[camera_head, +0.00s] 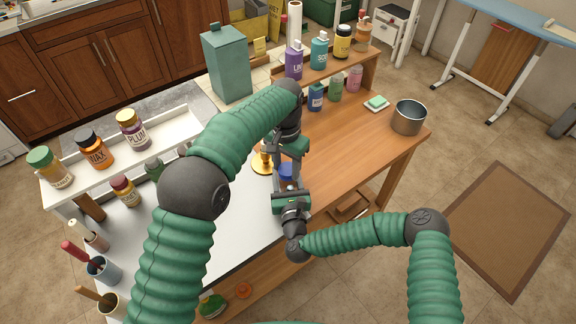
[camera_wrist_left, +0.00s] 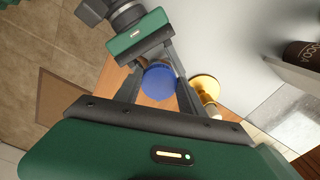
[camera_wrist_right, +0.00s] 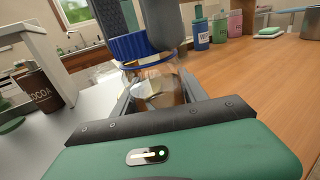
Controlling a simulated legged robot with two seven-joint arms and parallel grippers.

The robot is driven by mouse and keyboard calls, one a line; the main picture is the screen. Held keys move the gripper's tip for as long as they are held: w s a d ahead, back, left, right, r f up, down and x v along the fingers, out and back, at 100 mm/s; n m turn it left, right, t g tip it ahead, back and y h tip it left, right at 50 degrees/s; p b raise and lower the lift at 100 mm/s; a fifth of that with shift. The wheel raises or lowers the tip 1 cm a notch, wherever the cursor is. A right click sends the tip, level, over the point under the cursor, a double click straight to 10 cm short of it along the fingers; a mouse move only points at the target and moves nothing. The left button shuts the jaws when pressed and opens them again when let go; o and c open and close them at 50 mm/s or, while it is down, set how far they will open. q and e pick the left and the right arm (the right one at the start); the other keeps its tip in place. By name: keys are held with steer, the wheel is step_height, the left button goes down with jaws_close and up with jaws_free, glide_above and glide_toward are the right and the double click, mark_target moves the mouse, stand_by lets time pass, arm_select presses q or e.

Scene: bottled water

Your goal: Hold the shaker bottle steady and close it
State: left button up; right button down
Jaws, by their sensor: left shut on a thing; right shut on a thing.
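The shaker bottle has a clear body (camera_wrist_right: 157,90) and a blue ribbed lid (camera_wrist_right: 128,46). It stands upright at the table's near edge, with the lid at its mouth. My right gripper (camera_head: 288,187) is shut on the body from the near side. My left gripper (camera_head: 287,164) comes from above and is shut on the lid; its fingers sit on both sides of the blue lid (camera_wrist_left: 159,82) in the left wrist view. In the head view the grippers hide most of the bottle. I cannot tell how tightly the lid is seated.
A gold stand (camera_head: 262,163) is close to the left of the bottle. A white rack (camera_head: 170,133) with several jars lies left. A raised shelf (camera_head: 345,62) with bottles and a metal pot (camera_head: 408,117) are at the back and right. The wooden tabletop at right is mostly clear.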

arm_select(q)
steer(key=m, duration=0.6)
steer(key=shift+w+a+m, duration=0.2)
steer(key=shift+w+m, duration=0.05)
steer(key=shift+m, duration=0.15)
steer(key=m, duration=0.3)
steer(key=shift+w+m, duration=0.1)
steer(key=shift+m, duration=0.2)
steer(key=m, duration=0.6)
steer(key=shift+w+d, duration=0.1)
steer(key=shift+w, duration=0.1)
steer(key=m, duration=0.7)
steer(key=shift+w+d, duration=0.1)
steer(key=shift+w, duration=0.05)
arm_select(e)
steer(key=shift+s, duration=0.1)
arm_select(q)
steer(key=m, duration=0.6)
steer(key=shift+d+m, duration=0.2)
steer(key=shift+m, duration=0.2)
arm_select(e)
steer(key=shift+a, duration=0.1)
arm_select(q)
steer(key=o, duration=1.4)
steer(key=shift+c, duration=0.2)
